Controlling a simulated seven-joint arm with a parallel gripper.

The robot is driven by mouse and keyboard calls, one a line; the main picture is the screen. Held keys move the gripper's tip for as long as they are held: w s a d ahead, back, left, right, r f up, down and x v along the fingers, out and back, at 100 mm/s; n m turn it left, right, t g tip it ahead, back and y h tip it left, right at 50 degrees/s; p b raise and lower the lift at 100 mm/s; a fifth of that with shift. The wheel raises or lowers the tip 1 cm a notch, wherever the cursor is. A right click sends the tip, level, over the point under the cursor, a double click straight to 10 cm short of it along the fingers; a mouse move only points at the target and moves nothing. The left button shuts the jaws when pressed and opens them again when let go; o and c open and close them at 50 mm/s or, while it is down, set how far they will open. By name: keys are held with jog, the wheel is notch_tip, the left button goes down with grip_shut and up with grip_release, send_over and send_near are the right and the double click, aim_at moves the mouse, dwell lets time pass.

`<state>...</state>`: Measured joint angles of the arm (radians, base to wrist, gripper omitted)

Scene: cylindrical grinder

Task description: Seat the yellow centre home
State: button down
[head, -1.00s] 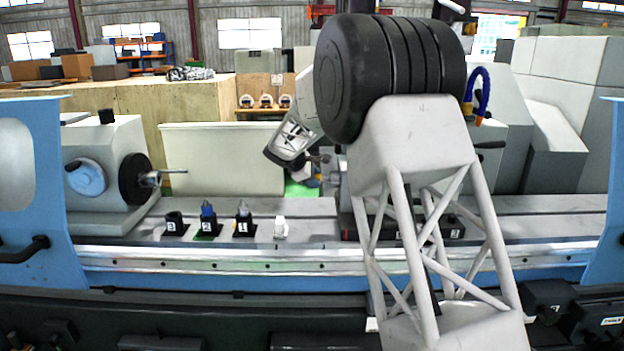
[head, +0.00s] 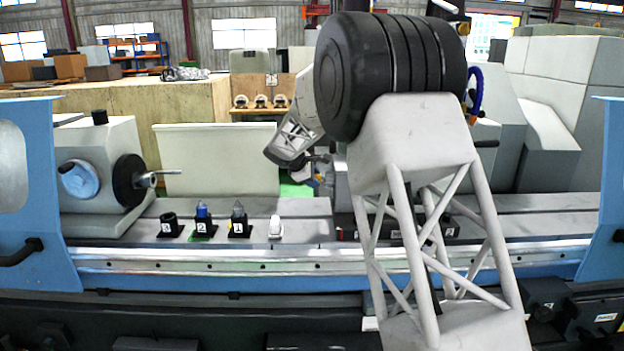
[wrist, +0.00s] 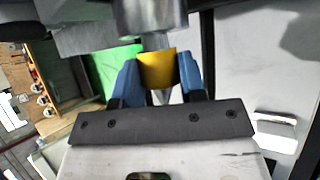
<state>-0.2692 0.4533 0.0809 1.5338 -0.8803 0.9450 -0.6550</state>
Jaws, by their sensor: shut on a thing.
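The yellow centre (wrist: 157,70) is between the blue fingers of my gripper (wrist: 159,78) in the wrist view. The fingers are shut on its yellow band. Its grey pointed end (wrist: 163,97) faces back toward my palm. Its grey shank (wrist: 156,42) points up the picture, toward a round metal sleeve (wrist: 152,14). The shank's far end meets the sleeve's outline; whether it is inside or only in front, I cannot tell. In the head view my gripper (head: 312,172) is small and partly behind my own arm, and the sleeve is hidden there.
On the machine table stand a black holder (head: 170,230) with no centre showing, a blue-topped centre (head: 202,211), a grey centre (head: 239,215) and a small white piece (head: 276,227). The workhead chuck (head: 130,181) with its protruding nose is at the left.

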jog(key=shift+d, duration=0.5)
jog(key=c, duration=0.6)
grip_release()
jog(key=v, duration=0.8)
jog(key=shift+f, duration=0.1)
jog(key=shift+d, duration=0.1)
dwell(0.3)
